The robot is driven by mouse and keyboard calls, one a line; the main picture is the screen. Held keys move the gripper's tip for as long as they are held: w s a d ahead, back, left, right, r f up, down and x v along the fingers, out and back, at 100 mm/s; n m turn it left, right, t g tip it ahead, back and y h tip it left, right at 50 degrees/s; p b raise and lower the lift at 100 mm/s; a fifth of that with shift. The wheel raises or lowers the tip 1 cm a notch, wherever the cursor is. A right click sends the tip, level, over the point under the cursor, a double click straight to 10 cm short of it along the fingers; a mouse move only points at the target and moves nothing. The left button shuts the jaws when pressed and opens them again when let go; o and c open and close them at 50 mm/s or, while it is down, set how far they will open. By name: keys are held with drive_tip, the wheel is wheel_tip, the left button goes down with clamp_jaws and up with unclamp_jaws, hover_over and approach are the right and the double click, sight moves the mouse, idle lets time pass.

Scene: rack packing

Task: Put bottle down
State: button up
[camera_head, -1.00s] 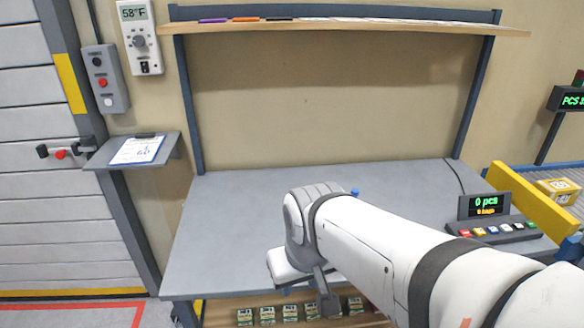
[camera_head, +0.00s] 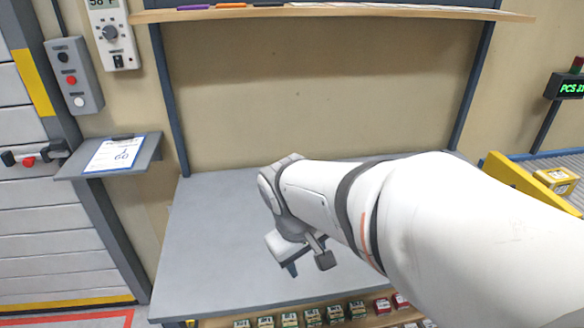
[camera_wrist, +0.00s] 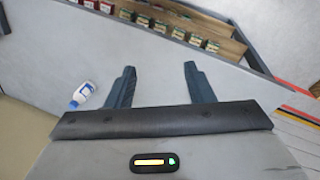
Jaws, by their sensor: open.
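A small white bottle (camera_wrist: 82,94) with blue on it shows at the left of the wrist view, on the grey table surface (camera_wrist: 150,80). It is not visible in the head view, where my arm covers part of the table (camera_head: 215,235). My gripper (camera_wrist: 160,68) is open, with nothing between its two dark fingers. The bottle is apart from the fingers, to the left of the left finger in the wrist view. In the head view my gripper (camera_head: 308,266) is over the middle front of the table.
A shelf under the table's front edge holds several small boxes (camera_head: 312,317). An upper shelf (camera_head: 330,11) spans the back. A clipboard (camera_head: 114,153) lies on a side ledge at left. A yellow box (camera_head: 556,180) sits at right. The table's left part is clear.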

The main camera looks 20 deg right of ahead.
drive_tip(key=w+d+f+n+t+h, duration=0.1)
drive_tip(key=w+d+f+n+h, duration=0.3)
drive_tip(key=w+d, duration=0.5)
drive_tip(key=w+d+f+n+t+h, duration=0.1)
drive_tip(key=w+d+f+n+h, duration=0.4)
drive_tip(key=w+d+n, duration=0.3)
drive_tip(key=w+d+f+n+t+h+b, duration=0.1)
drive_tip(key=w+d+f+n+h, duration=0.4)
drive_tip(key=w+d, duration=0.4)
drive_tip(key=shift+w+d+n+h, duration=0.15)
drive_tip(key=shift+d+n, duration=0.2)
drive_tip(key=shift+d, duration=0.45)
drive_tip(key=shift+w+d+n+h, duration=0.1)
drive_tip(key=shift+d+n+h, duration=0.15)
drive_tip(key=shift+d, duration=0.5)
drive_tip(key=shift+w+d+n+h, duration=0.1)
drive_tip(key=shift+d+n, duration=0.3)
drive_tip(key=shift+d, duration=0.4)
clamp_jaws()
